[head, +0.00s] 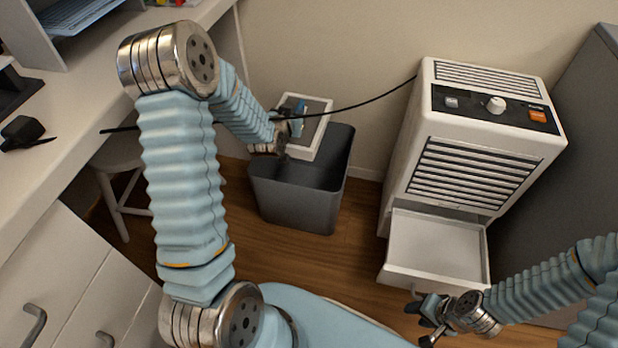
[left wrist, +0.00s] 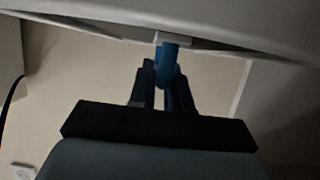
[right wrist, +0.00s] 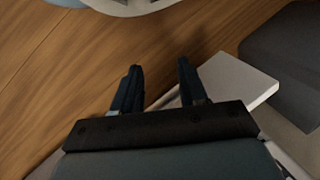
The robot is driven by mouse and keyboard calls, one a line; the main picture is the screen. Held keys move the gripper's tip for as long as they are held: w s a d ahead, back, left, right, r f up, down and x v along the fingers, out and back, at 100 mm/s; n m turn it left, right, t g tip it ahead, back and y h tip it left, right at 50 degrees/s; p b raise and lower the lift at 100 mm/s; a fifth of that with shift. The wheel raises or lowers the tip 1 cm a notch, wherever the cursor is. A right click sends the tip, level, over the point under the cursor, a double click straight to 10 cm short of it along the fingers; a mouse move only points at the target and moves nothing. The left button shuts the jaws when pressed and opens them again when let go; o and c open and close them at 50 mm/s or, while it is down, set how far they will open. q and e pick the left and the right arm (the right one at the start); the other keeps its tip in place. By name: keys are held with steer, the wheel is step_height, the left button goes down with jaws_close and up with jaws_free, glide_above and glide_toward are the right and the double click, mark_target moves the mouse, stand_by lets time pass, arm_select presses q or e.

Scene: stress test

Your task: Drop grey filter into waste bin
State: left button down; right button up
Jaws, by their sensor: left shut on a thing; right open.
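The grey filter (head: 316,126), a grey panel in a white frame with a blue tab, is held tilted over the waste bin (head: 297,208). The bin is dark grey, open-topped and stands on the floor against the wall. My left gripper (head: 290,122) is shut on the filter's blue tab. In the left wrist view the fingers (left wrist: 166,78) pinch the blue tab (left wrist: 167,52) below the pale frame (left wrist: 215,22). My right gripper (head: 432,312) is open and empty by the front of the pulled-out drawer; its spread fingers show in the right wrist view (right wrist: 160,82).
A white appliance (head: 398,190) with a knob and louvres stands right of the bin, its white drawer (head: 436,250) pulled out. A black cable (head: 370,98) runs from it past the filter. A desk (head: 75,110) and stool (head: 112,185) stand left. A dark grey cabinet (head: 560,190) is at right.

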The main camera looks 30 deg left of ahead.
arm_select(q)
step_height(320, 180, down, 5)
steer(key=shift+r+b, duration=0.15)
steer(key=shift+b, duration=1)
steer(key=c, duration=1)
jaws_free()
arm_select(e)
step_height(320, 180, down, 2)
steer(key=shift+s+a+f, duration=0.1)
steer(key=shift+a+f, duration=0.05)
steer(key=shift+f, duration=0.1)
arm_select(q)
steer(key=shift+s, duration=0.1)
steer(key=p+v, duration=1.1)
steer(key=v, duration=0.2)
steer(key=shift+s+r, duration=0.2)
steer(key=shift+s, duration=0.1)
arm_select(e)
step_height(320, 180, up, 11)
steer(key=a, duration=0.2)
steer(key=shift+s+f, duration=0.15)
steer(key=shift+s, duration=0.25)
arm_select(q)
steer(key=shift+d, duration=0.1)
